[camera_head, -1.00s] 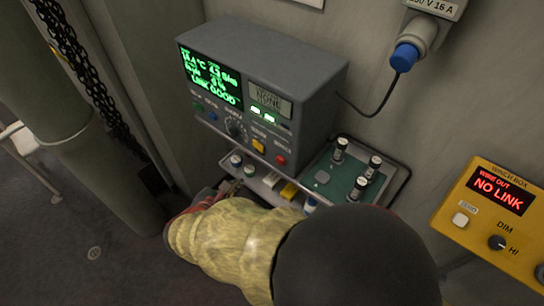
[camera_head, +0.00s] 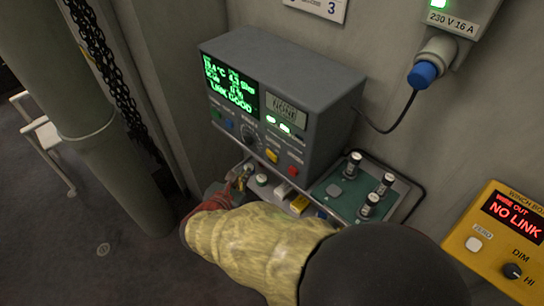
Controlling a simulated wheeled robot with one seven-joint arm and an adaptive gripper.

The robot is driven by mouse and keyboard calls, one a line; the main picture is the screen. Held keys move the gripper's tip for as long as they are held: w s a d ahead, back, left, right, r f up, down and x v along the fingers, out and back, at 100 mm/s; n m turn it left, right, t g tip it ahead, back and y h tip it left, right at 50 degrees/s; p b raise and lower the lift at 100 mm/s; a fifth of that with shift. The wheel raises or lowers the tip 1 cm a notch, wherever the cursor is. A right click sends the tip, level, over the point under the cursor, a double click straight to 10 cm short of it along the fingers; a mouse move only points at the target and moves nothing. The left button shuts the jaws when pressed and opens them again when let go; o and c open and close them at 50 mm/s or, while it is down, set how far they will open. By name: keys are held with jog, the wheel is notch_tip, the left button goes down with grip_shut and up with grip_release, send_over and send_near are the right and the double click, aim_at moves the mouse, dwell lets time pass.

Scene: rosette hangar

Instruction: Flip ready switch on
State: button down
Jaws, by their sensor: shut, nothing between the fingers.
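A grey instrument box (camera_head: 285,90) stands against the wall. Its front has a green-text screen (camera_head: 229,85) reading "LINK GOOD", a small grey display (camera_head: 286,110), lit green indicators (camera_head: 279,124), a dark knob (camera_head: 249,135), and green, blue, yellow and red buttons. A small dark part (camera_head: 299,134) sits beside the lit indicators; I cannot tell whether it is the ready switch, and its label is unreadable. My gripper (camera_head: 241,174) is shut and empty, just below the box's lower left front, by the left end of the shelf. My arm hides part of the shelf.
A narrow shelf below the box holds small bottles (camera_head: 262,180) and white and yellow blocks (camera_head: 299,204). A green tray (camera_head: 338,207) with several upright cylinders is to the right. A yellow winch box (camera_head: 495,245) reads "NO LINK". A blue plug (camera_head: 423,75) and cable hang above.

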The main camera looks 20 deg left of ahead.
jog(key=w+d+b, duration=0.1)
jog(key=w+d, duration=0.3)
jog(key=w, duration=0.1)
jog(key=shift+w, duration=0.25)
jog(key=shift+w, duration=0.1)
dwell(1.3)
jog(key=shift+w+d+b, duration=0.25)
jog(key=shift+b, duration=0.05)
jog(key=shift+w+d+r, duration=0.15)
jog(key=shift+w, duration=0.05)
dwell(0.9)
jog(key=shift+s+a, duration=0.3)
jog(key=shift+a, duration=0.05)
dwell(0.4)
jog(key=s+a, duration=0.1)
jog(key=s, duration=0.1)
jog(key=s+a, duration=0.2)
jog(key=shift+s+p, duration=0.1)
jog(key=shift+p, duration=0.2)
dwell(0.5)
